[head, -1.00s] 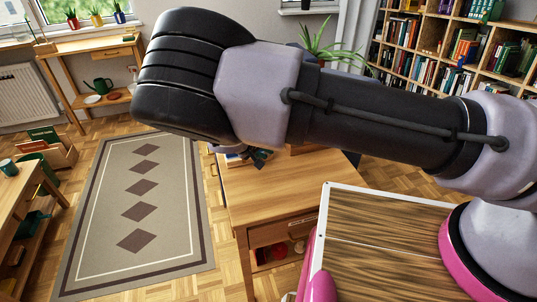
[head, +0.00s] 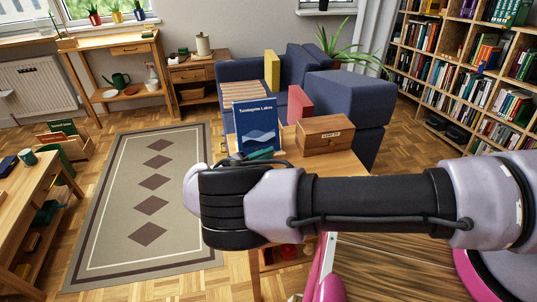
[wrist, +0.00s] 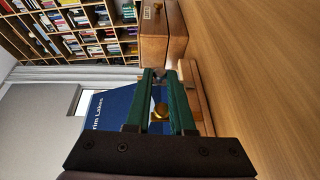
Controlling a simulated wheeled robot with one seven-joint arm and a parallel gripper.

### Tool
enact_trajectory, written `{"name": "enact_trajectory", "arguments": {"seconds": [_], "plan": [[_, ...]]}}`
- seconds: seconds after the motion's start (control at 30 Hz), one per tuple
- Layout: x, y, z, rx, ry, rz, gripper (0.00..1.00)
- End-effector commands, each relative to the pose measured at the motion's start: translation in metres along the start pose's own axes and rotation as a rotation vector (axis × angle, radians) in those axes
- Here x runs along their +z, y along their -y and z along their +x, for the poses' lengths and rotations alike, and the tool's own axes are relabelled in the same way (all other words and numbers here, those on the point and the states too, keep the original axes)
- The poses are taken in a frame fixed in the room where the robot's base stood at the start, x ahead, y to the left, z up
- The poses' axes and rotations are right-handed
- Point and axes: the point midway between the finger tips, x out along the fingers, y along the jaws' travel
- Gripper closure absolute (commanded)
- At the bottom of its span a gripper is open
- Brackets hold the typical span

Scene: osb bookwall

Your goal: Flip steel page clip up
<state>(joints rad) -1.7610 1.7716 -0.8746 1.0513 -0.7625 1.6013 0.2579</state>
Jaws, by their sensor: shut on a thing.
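A blue book (head: 256,122) stands upright, leaning back, on the wooden table in the head view. It also shows on its side in the wrist view (wrist: 108,112). Wooden parts of its stand (wrist: 196,88) show beside my right finger. My gripper (wrist: 161,74) has green fingers close together at the foot of the book. The fingers are shut on a small grey piece, the steel page clip (wrist: 160,73), mostly hidden between the tips. A brass knob (wrist: 160,109) shows in the gap between the fingers. In the head view my gripper (head: 262,153) is partly hidden by my own wrist.
A wooden box (head: 325,135) with a label and knob stands just right of the book; it shows beyond the fingertips in the wrist view. A bare table top (wrist: 250,60) runs along the right there. A blue sofa (head: 350,95) stands behind the table.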

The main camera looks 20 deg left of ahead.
Motion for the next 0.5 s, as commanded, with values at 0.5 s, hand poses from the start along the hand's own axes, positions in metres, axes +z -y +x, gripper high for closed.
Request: {"name": "enact_trajectory", "arguments": {"seconds": [0.5], "plan": [[-0.0007, 0.0037, -0.0036, 0.083, 0.002, -0.038, 1.00]]}}
